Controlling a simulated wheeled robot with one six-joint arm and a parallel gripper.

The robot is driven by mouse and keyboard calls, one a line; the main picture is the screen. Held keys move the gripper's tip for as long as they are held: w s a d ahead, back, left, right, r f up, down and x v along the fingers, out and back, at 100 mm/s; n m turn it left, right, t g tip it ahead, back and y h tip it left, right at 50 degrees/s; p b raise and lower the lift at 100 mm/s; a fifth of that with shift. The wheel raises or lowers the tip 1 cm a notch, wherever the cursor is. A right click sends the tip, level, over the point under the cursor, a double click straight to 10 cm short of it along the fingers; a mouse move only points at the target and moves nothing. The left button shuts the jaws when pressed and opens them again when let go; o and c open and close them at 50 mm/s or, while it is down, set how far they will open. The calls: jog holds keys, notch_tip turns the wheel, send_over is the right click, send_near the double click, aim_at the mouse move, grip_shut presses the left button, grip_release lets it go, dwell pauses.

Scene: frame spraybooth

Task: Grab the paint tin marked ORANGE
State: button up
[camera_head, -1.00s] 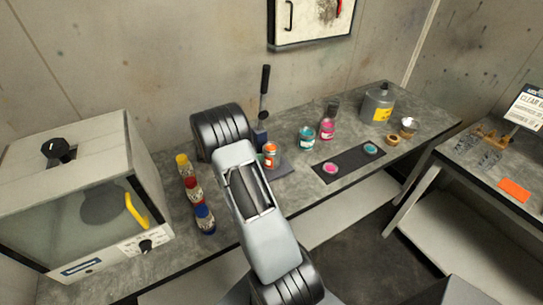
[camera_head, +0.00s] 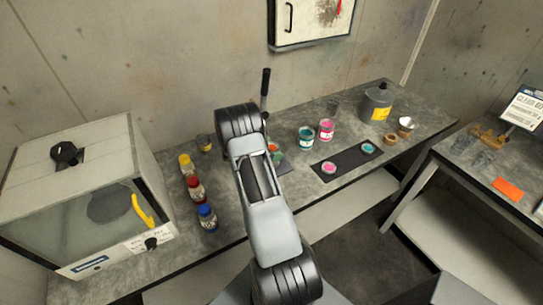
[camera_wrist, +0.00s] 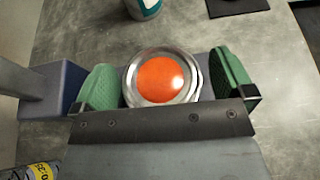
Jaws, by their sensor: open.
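The tin with orange paint (camera_wrist: 161,79) is seen from above in the wrist view, with a round metal rim and an orange centre. The tin stands between the open jaws. In the head view only a bit of the orange tin (camera_head: 273,147) shows beside my arm, which hides the rest. Its label is not readable.
A teal tin (camera_head: 306,138) and a pink tin (camera_head: 326,130) stand to the right. A blue-grey block with a post (camera_wrist: 52,88) is close left of my gripper. Several bottles, including a blue-capped one (camera_head: 207,217), stand left, near the white cabinet (camera_head: 85,190).

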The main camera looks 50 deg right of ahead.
jog(key=shift+c, duration=0.5)
jog(key=c, duration=1)
jog(key=shift+r, duration=0.1)
